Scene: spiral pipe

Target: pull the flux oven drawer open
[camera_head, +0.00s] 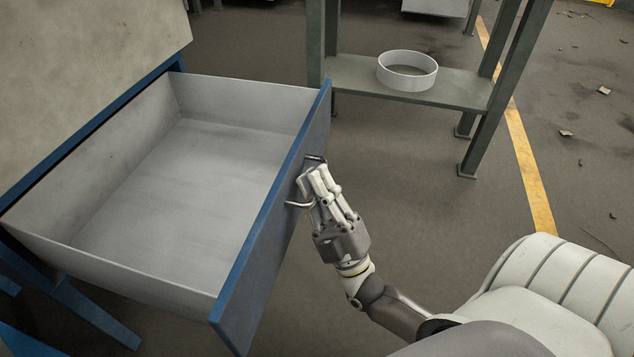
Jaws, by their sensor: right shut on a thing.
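The flux oven drawer (190,185) stands pulled out from the oven body (85,60) at the left of the head view. Its grey inside shows and is empty. Its blue front panel (268,230) faces right. A dark handle (314,159) sits on the outer face of the panel. My right gripper (308,185) is at that handle, its fingers shut on it; the fingers hide part of the handle. My left gripper is not in view.
A grey-green metal stand (440,93) with a low shelf stands behind, carrying a white ring (407,70). A yellow line (525,165) runs along the dark floor at the right, with scattered debris. The floor between drawer and stand is clear.

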